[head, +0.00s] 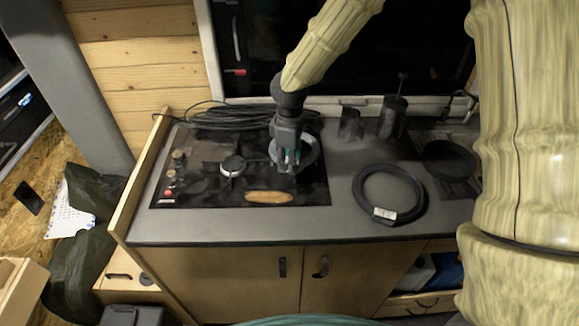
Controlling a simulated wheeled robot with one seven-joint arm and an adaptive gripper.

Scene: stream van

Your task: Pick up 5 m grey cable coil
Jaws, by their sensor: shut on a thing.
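The grey cable coil (313,155) is a light grey ring at the right side of the black hob (215,190). My gripper (288,166) reaches down over the coil's left and front part and is shut on it. The gripper hides part of the ring. I cannot tell whether the coil touches the hob or is slightly raised.
A black cable coil (357,190) with a white label lies on the worktop (345,225) to the right. A large loose dark cable bundle (225,115) lies behind the hob. A wooden brush-like piece (269,197) lies in front. Dark cups (392,118) stand behind right.

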